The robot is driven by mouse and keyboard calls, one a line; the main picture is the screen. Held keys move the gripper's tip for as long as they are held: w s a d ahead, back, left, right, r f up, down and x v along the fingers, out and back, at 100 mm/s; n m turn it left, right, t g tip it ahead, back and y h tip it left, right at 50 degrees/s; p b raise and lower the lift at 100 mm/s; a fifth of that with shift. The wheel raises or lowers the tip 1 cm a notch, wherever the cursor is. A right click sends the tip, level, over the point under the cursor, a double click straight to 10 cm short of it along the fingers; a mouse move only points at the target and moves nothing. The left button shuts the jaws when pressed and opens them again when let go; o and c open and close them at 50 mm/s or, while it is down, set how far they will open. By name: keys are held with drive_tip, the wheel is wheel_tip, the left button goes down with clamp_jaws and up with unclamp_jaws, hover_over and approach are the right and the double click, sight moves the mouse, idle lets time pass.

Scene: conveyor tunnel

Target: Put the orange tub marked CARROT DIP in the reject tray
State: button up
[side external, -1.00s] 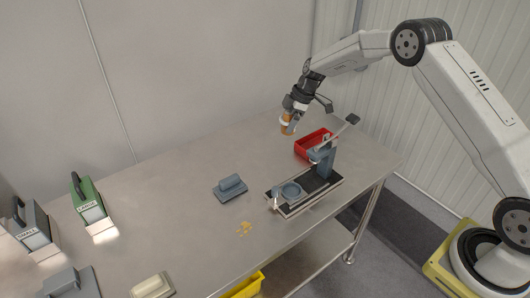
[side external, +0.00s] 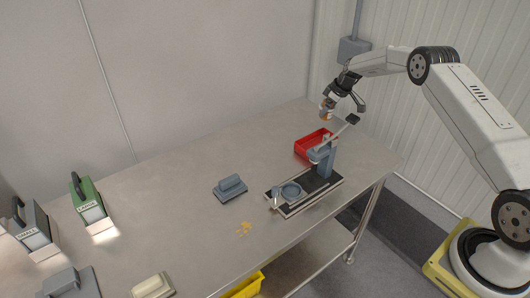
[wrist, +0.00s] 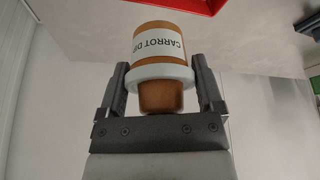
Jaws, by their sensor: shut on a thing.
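The orange tub (wrist: 160,48) with a white label reading CARROT DIP is held between the fingers of my gripper (wrist: 162,85) in the wrist view. Its label appears upside down there. In the side view my gripper (side external: 338,100) holds the tub (side external: 326,108) in the air above the table's far right part. The red reject tray (side external: 314,146) lies on the table below and slightly left of the tub in the picture. A strip of the red tray (wrist: 185,4) also shows at the top edge of the wrist view.
A black-based press-like device (side external: 304,190) with a raised lever (side external: 340,131) stands just in front of the red tray. Green (side external: 88,205) and grey (side external: 33,230) handled units stand at far left.

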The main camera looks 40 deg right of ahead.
drive_tip(key=shift+f, duration=0.9)
approach(317, 142)
drive_tip(key=shift+x, duration=2.5)
drive_tip(key=shift+w+f, duration=0.1)
drive_tip(key=o, duration=1.2)
drive_tip(key=shift+c, duration=0.2)
drive_tip(key=shift+v, duration=1.05)
drive_tip(key=v, duration=1)
